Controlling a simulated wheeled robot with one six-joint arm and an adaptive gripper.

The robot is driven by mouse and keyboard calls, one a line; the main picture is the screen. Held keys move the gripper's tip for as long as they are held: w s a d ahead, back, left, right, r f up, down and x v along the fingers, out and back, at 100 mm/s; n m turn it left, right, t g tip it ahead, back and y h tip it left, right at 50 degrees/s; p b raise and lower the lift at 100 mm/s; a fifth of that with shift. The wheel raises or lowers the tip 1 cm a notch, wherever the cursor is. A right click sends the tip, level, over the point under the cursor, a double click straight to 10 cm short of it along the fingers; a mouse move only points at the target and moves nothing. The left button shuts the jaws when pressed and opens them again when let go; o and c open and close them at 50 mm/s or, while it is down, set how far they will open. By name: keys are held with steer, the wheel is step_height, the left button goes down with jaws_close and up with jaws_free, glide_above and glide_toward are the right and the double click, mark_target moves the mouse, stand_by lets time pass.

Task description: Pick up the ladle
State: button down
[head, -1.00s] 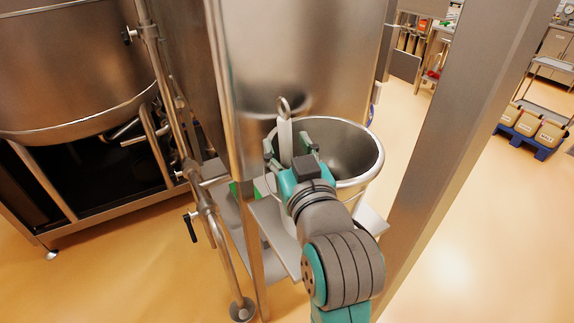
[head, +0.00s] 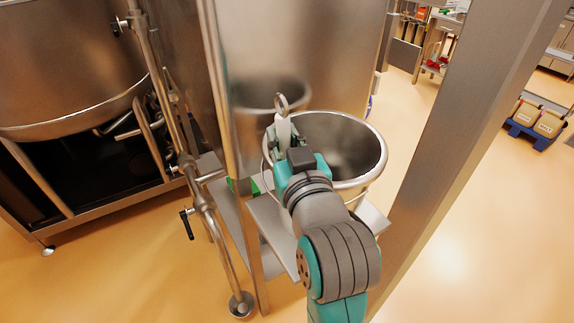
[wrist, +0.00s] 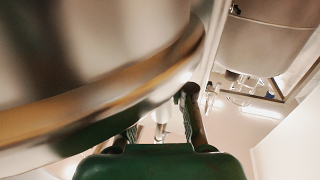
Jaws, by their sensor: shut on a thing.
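The ladle's pale upright handle (head: 282,113), with a ring at its top, stands at the left rim of the steel bucket (head: 372,172) in the head view. My gripper (head: 285,137) is shut on the handle just below the ring. The ladle's bowl is hidden in the head view by the gripper and the bucket. In the wrist view a pale strip, likely the handle (wrist: 161,124), shows between the fingers.
The bucket stands on a steel shelf (head: 372,221) close against a large steel vessel (head: 315,55). A thick steel post (head: 470,120) rises to the right. Pipes with a black-handled valve (head: 187,224) stand at left. Open floor lies at right.

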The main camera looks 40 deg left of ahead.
steer(key=shift+r, duration=0.15)
step_height(320, 180, up, 18)
stand_by(0.8)
steer(key=shift+r, duration=1.9)
steer(key=shift+r, duration=0.2)
